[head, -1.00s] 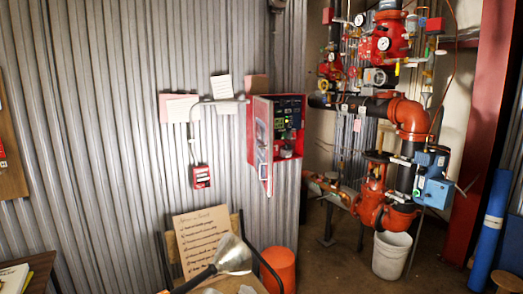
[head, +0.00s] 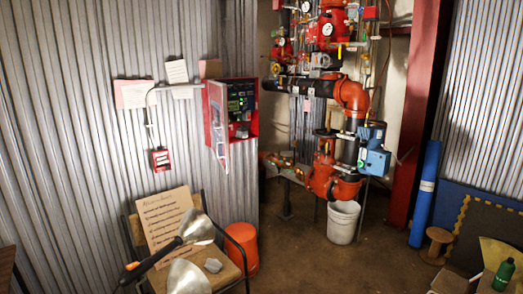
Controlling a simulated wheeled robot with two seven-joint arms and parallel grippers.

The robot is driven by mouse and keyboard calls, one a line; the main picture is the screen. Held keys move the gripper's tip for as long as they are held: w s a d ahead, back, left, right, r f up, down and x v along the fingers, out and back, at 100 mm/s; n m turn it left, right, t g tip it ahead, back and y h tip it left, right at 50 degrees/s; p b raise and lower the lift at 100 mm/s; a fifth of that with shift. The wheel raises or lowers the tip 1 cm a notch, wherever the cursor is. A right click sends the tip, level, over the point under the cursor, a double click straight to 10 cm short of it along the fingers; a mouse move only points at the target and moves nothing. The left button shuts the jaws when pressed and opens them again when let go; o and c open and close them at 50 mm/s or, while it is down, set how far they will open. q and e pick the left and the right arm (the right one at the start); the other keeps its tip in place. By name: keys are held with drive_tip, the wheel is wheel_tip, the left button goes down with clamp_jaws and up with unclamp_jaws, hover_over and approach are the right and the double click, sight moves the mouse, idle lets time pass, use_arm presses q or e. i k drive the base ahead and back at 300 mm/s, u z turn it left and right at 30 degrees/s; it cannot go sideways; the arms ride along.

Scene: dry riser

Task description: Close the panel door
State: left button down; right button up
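The panel is a red box (head: 252,126) on the corrugated metal wall, left of centre in the head view. Its door (head: 216,125) is hinged on the left side and stands open, swung out from the wall. The door has a red frame and a pale window. Behind it, the dark inside of the panel (head: 240,98) shows small green lights. Neither of my grippers is in view.
A chair (head: 238,235) holding a written sign (head: 168,222) and metal cone-shaped things (head: 198,226) stands below the panel. An orange bucket (head: 242,245) is beside it. Red pipework (head: 330,180) and a white bucket (head: 342,222) stand to the right. Bare floor (head: 300,265) lies in front.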

sight(218, 90)
drive_tip(key=z, duration=2.45)
drive_tip(key=i, duration=0.15)
drive_tip(key=u, duration=1.65)
drive_tip(key=i, duration=0.95)
drive_tip(key=u, duration=0.7)
